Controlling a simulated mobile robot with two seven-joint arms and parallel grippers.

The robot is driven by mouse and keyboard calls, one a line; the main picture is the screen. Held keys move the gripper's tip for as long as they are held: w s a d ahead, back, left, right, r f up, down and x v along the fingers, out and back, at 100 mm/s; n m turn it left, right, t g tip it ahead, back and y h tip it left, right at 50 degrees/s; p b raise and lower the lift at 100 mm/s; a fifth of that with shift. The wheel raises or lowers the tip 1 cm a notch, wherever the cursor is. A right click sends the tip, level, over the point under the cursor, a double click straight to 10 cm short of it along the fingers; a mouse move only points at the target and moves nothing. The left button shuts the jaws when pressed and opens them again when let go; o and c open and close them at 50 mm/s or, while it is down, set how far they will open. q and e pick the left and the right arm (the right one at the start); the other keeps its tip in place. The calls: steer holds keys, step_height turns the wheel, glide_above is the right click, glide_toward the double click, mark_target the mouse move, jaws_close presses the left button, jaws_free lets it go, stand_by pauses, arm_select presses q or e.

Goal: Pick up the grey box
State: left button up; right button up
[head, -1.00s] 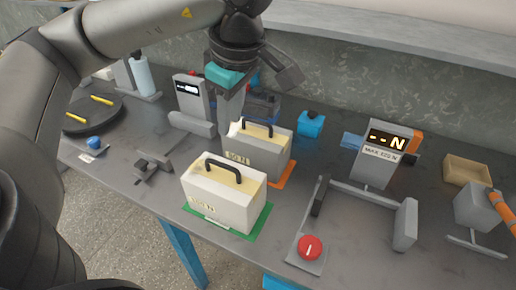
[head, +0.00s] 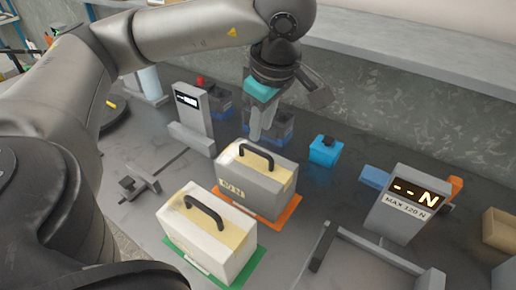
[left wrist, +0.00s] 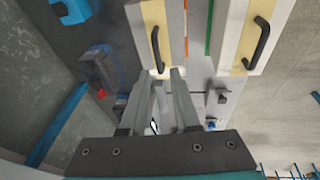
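The grey box (head: 265,190), with a cream top and a black handle, stands upright on an orange mat (head: 290,218). It also shows in the left wrist view (left wrist: 175,25), beyond my fingertips. My left gripper (head: 261,132) points down at the far side of the grey box, near its top, in the head view. In the left wrist view its two fingers (left wrist: 163,74) are apart with nothing between them, and the handle lies ahead of them. I cannot tell whether a fingertip touches the box. My right gripper is not in view.
A white box (head: 210,240) with a similar handle stands close in front on a green mat (head: 247,268). A display post (head: 192,118) is at the left, a blue block (head: 324,151) at the right. A force display (head: 405,205) stands further right.

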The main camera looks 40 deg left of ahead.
mark_target(256, 149)
arm_select(q)
steer(key=x, duration=0.5)
steer(key=shift+a+f+b, duration=0.1)
steer(key=shift+b, duration=0.3)
steer(key=shift+f, duration=0.2)
steer(key=x, duration=0.2)
steer(key=b+x, duration=0.1)
steer(key=x, duration=0.2)
steer(key=shift+w+a, duration=0.2)
steer(key=shift+w, duration=0.05)
steer(key=shift+r, duration=0.1)
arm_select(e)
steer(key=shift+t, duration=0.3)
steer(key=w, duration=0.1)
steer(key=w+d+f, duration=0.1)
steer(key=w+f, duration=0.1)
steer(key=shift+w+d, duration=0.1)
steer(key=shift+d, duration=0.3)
arm_select(q)
steer(key=shift+c, duration=0.2)
jaws_close()
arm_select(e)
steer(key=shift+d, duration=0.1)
arm_select(q)
steer(key=shift+r, duration=0.15)
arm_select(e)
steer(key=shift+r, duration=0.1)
